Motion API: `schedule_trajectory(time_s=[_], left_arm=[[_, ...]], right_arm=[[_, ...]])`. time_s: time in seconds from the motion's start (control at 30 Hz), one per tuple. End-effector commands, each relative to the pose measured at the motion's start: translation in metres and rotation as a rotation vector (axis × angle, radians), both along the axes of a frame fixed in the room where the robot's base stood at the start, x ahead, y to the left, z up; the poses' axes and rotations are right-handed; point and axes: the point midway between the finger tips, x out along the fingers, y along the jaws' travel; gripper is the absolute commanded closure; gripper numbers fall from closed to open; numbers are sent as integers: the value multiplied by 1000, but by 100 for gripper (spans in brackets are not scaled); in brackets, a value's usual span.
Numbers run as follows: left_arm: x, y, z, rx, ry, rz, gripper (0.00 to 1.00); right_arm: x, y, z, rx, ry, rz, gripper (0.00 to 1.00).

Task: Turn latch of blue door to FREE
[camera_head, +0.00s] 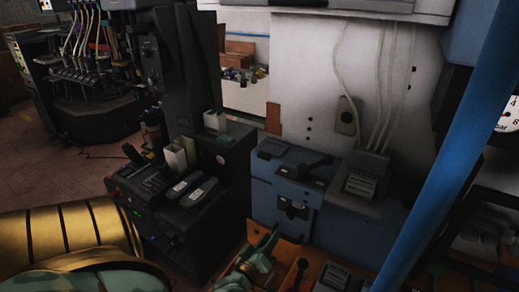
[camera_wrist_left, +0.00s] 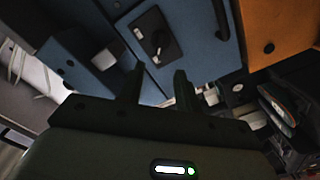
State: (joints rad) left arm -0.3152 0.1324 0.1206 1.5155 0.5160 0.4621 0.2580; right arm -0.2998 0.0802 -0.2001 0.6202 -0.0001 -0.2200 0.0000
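The blue door (camera_head: 270,197) is the front of a low blue cabinet, with a dark latch (camera_head: 293,208) on it. In the left wrist view, a dark plate with a small knob or lever, which looks like the latch (camera_wrist_left: 152,36), lies on a blue panel (camera_wrist_left: 190,50) beyond the fingers. My left gripper (camera_head: 264,246) is low in the head view, in front of and below the latch. In the wrist view the left gripper (camera_wrist_left: 159,72) has its two dark fingers apart, with nothing between them. It appears clear of the latch. Any lettering by the latch is too small to read. My right gripper is not seen.
A black handle (camera_head: 315,166) sits on the cabinet top beside a grey box (camera_head: 362,183). A black machine (camera_head: 190,200) stands close on the left. A blue slanted pipe (camera_head: 450,150) crosses on the right. Orange surfaces (camera_head: 318,262) lie below the cabinet.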

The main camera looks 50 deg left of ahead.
Motion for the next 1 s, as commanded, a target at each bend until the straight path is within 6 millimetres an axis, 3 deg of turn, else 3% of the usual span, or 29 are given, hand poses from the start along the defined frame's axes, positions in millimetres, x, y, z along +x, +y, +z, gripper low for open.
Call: schedule_trajectory(time_s=[0.1,0.33,1.0], left_arm=[[-27,-9,-1,0,2,-1,66],[-54,-18,-1,1,0,-1,66],[-57,-18,0,0,-1,-1,66]], right_arm=[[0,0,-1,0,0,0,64],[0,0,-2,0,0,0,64],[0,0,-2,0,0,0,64]])
